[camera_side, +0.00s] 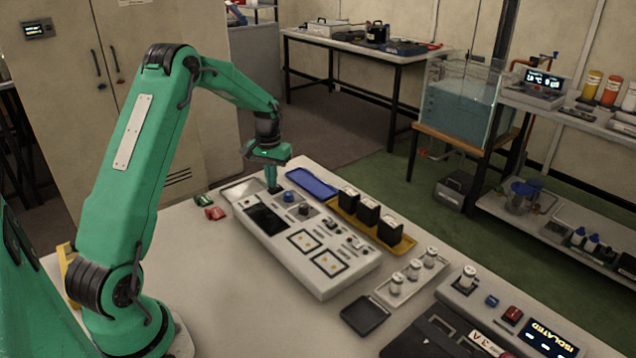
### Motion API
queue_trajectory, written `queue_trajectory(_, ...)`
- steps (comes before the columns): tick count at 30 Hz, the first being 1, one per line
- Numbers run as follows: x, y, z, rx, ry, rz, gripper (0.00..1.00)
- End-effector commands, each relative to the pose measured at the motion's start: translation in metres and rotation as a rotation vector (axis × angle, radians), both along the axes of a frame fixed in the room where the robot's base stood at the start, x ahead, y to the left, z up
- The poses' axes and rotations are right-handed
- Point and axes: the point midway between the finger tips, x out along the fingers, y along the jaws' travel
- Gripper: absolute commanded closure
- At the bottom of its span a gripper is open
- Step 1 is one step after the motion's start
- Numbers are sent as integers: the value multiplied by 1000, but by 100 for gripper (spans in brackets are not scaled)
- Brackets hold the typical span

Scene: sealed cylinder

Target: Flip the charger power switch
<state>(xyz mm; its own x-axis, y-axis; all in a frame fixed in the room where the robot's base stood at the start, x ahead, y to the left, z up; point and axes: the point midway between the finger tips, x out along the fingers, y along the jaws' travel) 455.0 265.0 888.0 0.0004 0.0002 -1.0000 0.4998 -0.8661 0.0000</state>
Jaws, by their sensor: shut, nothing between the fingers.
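A long white console (310,276) lies on the table in the middle of the side view. I cannot tell which control is the charger power switch. My gripper (274,189) points down, shut and empty, at the console's far end, beside the blue knob. Whether its tips touch the surface cannot be told. They hide a small patch of the console there.
A yellow tray (404,246) with several black blocks and a blue tray (312,183) lie behind the console. Red and green pieces (215,213) lie left.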

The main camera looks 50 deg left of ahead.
Motion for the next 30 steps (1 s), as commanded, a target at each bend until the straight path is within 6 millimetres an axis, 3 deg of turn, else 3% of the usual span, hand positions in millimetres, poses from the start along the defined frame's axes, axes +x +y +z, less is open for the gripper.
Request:
queue_trajectory(22,0,0,-8,0,1,0,100)
queue_trajectory(30,0,0,0,1,-2,0,100)
